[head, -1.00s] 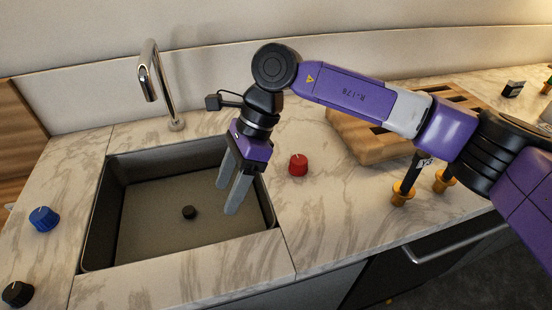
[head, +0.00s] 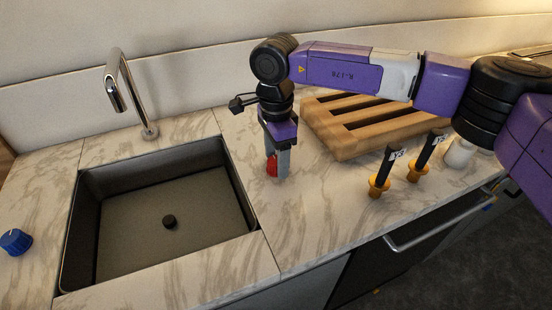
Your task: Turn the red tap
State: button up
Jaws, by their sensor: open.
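The red tap (head: 271,166) is a small red knob on the marble counter, just right of the sink. In the head view it is partly hidden behind my gripper's grey fingers. My gripper (head: 279,172) points down at the knob, with its fingertips low near the counter. The fingers overlap one another from this angle. They are open, and I cannot tell whether they straddle the knob or touch it.
A blue knob (head: 15,241) is at far left. A wooden rack (head: 370,125) and two black-handled, gold-based items (head: 388,170) stand right.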

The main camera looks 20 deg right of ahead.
jog(key=shift+f, duration=0.4)
grip_shut()
